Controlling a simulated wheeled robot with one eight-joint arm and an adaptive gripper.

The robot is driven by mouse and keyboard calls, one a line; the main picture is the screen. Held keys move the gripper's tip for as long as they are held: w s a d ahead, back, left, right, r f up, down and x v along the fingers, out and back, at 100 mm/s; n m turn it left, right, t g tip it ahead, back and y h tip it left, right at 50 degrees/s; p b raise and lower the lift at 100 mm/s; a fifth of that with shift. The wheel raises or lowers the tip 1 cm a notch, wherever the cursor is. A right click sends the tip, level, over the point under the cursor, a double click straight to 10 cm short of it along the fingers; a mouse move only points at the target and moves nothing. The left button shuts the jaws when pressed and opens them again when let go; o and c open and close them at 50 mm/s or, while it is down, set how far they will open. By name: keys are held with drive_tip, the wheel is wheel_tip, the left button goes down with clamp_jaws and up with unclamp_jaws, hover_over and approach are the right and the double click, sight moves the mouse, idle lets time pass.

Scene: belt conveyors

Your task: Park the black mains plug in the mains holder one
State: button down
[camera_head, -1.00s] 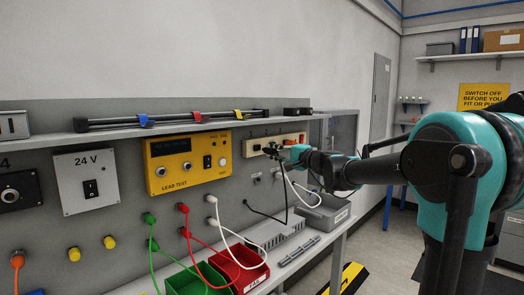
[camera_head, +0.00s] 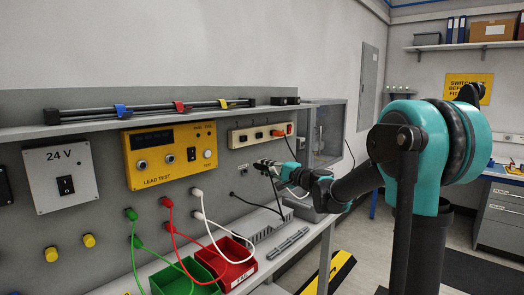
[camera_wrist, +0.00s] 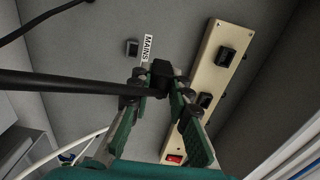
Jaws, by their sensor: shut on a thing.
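My gripper (camera_head: 262,164) is shut on the black mains plug (camera_wrist: 161,72), with its black cable running off to the left in the wrist view. In the wrist view my gripper (camera_wrist: 158,88) holds the plug between its fingertips, close to the grey panel. A small dark holder (camera_wrist: 131,47) sits on the panel beside a MAINS label (camera_wrist: 147,48); its number is not readable. The plug looks apart from this holder. In the head view a holder (camera_head: 243,168) shows left of my gripper; any holder behind the gripper is hidden.
A cream socket strip (camera_head: 247,137) with black sockets and a red part at its right end is above my gripper; it also shows in the wrist view (camera_wrist: 213,72). White leads, a grey vented unit (camera_head: 262,224) and red (camera_head: 234,258) and green bins are below.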

drive_tip(key=w+a+f, duration=0.3)
drive_tip(key=f, duration=0.1)
drive_tip(key=shift+w+a+f, duration=0.3)
drive_tip(key=shift+a+f, duration=0.05)
drive_tip(key=shift+a, duration=0.05)
idle(0.5)
drive_tip(key=shift+x, duration=0.8)
idle(2.1)
drive_tip(key=c, duration=1.3)
unclamp_jaws()
drive_tip(key=shift+c, duration=0.2)
